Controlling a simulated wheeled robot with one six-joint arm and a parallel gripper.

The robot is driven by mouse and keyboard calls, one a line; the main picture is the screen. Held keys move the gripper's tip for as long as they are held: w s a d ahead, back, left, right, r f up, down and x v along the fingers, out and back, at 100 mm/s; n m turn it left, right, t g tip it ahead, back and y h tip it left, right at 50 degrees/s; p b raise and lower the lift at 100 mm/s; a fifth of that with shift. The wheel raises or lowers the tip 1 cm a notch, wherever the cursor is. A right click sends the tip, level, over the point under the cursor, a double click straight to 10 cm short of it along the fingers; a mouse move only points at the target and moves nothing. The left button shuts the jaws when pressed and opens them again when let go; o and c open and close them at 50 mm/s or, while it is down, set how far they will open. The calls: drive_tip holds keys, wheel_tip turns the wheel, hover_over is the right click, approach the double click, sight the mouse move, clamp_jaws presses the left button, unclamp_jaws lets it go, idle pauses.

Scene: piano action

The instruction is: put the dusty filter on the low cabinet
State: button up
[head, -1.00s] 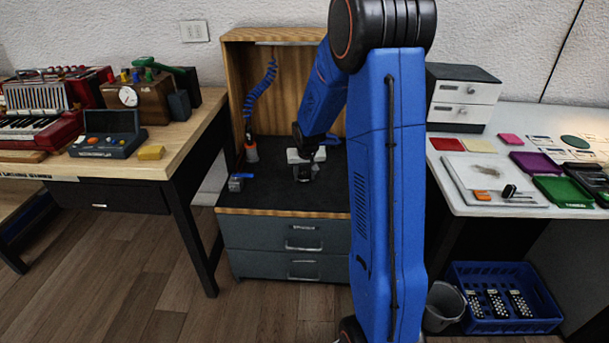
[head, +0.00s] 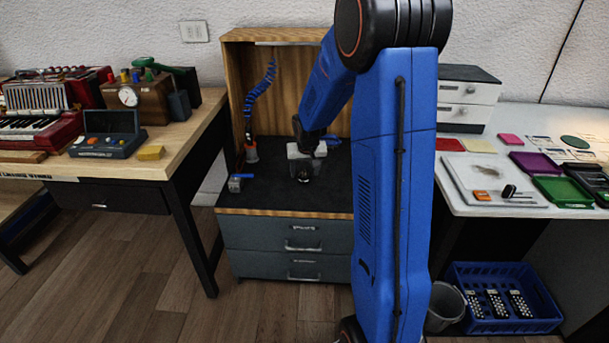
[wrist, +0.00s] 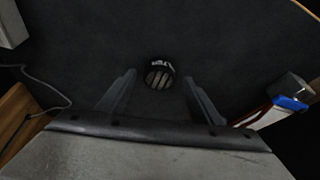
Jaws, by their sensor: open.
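The dusty filter (wrist: 159,76) is a small dark round piece with pale slats and a partly readable label. It stands on the black top of the low cabinet (head: 262,236). In the head view the filter (head: 304,178) is a small dark shape just in front of my gripper. My gripper (wrist: 160,84) is open, its two fingers apart on either side of the filter's near edge, with visible gaps. The filter looks free of both fingers. In the head view the fingers are too small to make out.
A blue coiled hose (head: 262,90) hangs in the cabinet's wooden back frame. A small grey-and-blue device (head: 237,184) sits at the top's left front. A wooden bench (head: 185,140) stands left; a white table (head: 520,205) with trays stands right. The cabinet top's left-middle is clear.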

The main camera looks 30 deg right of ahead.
drive_tip(key=v, duration=0.9)
drive_tip(key=s+a+r+n, duration=0.1)
drive_tip(key=s+a+r, duration=0.4)
drive_tip(key=s, duration=0.4)
drive_tip(key=s+a+r+n, duration=0.1)
drive_tip(key=s+a+r, duration=0.3)
drive_tip(key=s+a, duration=0.3)
drive_tip(key=s+a+n+y, duration=0.1)
drive_tip(key=s+a, duration=0.1)
drive_tip(key=s, duration=0.8)
drive_tip(key=s+a+n, duration=0.1)
drive_tip(key=s+a, duration=0.1)
drive_tip(key=s, duration=0.7)
drive_tip(key=shift+s+a+n+t+y, duration=0.3)
drive_tip(key=shift+s+a+t+y, duration=0.05)
drive_tip(key=shift+t+y, duration=0.05)
drive_tip(key=shift+w+r, duration=0.1)
drive_tip(key=shift+r, duration=0.05)
